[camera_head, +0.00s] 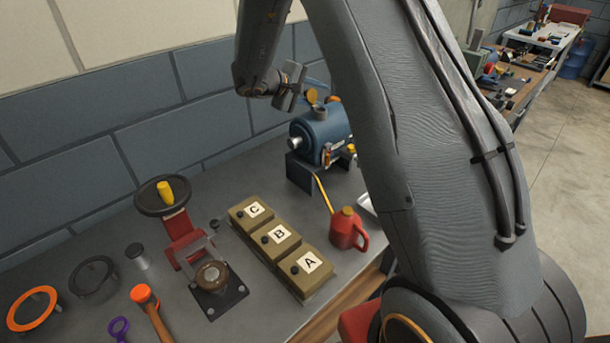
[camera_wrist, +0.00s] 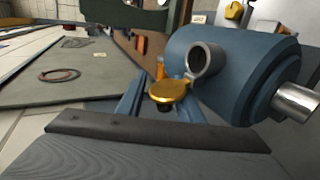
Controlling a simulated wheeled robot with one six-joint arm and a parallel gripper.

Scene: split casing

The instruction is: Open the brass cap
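The brass cap (camera_wrist: 168,91) is a round gold disc beside the grey filler neck (camera_wrist: 205,58) of a blue cylindrical tank (camera_wrist: 237,75). The neck's mouth is uncovered and shows hollow; the cap stands off it, apparently on a small link at the rim. In the head view the cap (camera_head: 311,95) is tilted up beside the neck (camera_head: 320,113), on top of the tank (camera_head: 318,138). My gripper (camera_head: 289,88) is just left of the cap and above the tank, with no clear contact.
Boxes marked C (camera_head: 254,211), B (camera_head: 280,236) and A (camera_head: 309,264) stand in front of the tank. A red can (camera_head: 346,230) with a yellow spout stands at right. A handwheel (camera_head: 163,196) and a hammer (camera_head: 147,300) are at left. A wall is close behind.

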